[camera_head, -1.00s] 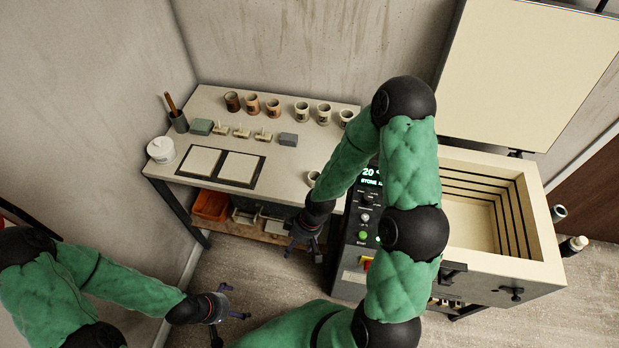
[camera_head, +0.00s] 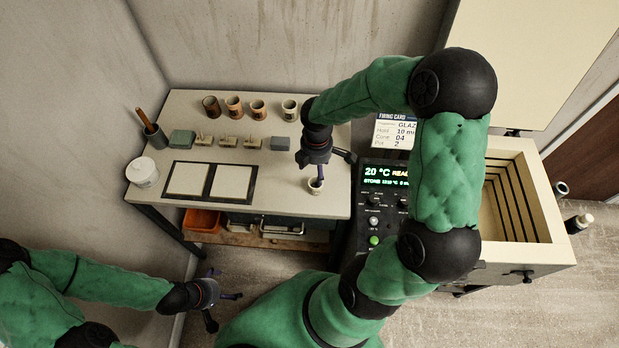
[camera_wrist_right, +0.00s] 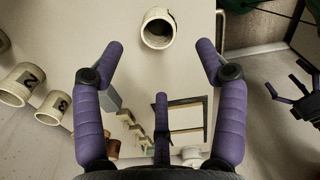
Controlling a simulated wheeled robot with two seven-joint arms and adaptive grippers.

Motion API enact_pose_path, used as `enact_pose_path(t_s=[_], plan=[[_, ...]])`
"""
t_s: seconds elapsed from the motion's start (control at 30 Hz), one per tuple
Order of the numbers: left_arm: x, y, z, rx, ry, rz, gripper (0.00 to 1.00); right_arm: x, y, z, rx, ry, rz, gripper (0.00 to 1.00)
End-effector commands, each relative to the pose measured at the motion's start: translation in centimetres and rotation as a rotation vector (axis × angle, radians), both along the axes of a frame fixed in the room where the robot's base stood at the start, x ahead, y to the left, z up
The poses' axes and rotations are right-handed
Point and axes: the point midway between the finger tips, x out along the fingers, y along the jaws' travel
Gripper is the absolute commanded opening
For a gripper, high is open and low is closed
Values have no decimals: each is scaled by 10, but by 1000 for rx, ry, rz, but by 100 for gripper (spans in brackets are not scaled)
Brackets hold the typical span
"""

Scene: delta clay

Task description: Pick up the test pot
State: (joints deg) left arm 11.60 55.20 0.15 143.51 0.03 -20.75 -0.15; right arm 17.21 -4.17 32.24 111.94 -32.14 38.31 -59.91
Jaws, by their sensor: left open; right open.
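A small cream pot (camera_head: 316,187), which I take to be the test pot, stands alone near the front right edge of the worktable. In the right wrist view the pot (camera_wrist_right: 158,30) is just beyond the fingertips, its dark opening facing the camera. My right gripper (camera_head: 325,168) is open and empty, above and beside the pot; one finger partly overlaps it in the head view. In its wrist view the fingers (camera_wrist_right: 160,48) are spread wide, with the pot between their lines. My left gripper (camera_head: 224,300) is open and empty, low in front of the table.
A row of brown and cream cups (camera_head: 258,109) stands at the back; numbered cups (camera_wrist_right: 22,83) show in the wrist view. Small blocks (camera_head: 229,142) and framed tiles (camera_head: 210,182) lie mid-table. The kiln control panel (camera_head: 378,200) stands close to the right.

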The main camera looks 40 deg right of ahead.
Motion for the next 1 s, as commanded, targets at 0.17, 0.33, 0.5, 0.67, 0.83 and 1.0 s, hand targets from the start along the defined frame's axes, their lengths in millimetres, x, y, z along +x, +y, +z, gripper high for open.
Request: enact_pose_path(t_s=[0.17, 0.33, 0.5, 0.67, 0.83, 1.0], plan=[[0, 0, -10, 0, -1, 0, 100, -1, 1, -28, 3, 4, -2, 73], [1, 0, -16, 0, -1, 0, 100, 0, 1, -49, 3, 2, -3, 73], [1, 0, -19, 0, -1, 0, 100, 1, 0, -58, 2, 0, -2, 73], [1, 0, -29, 0, -2, 1, 100, 1, -1, -79, 3, 3, -3, 73], [1, 0, -38, 0, -2, 1, 100, 2, -2, -100, 3, 1, -3, 73], [1, 0, -37, 0, -2, 1, 100, 2, -2, -103, 3, -1, -2, 73]])
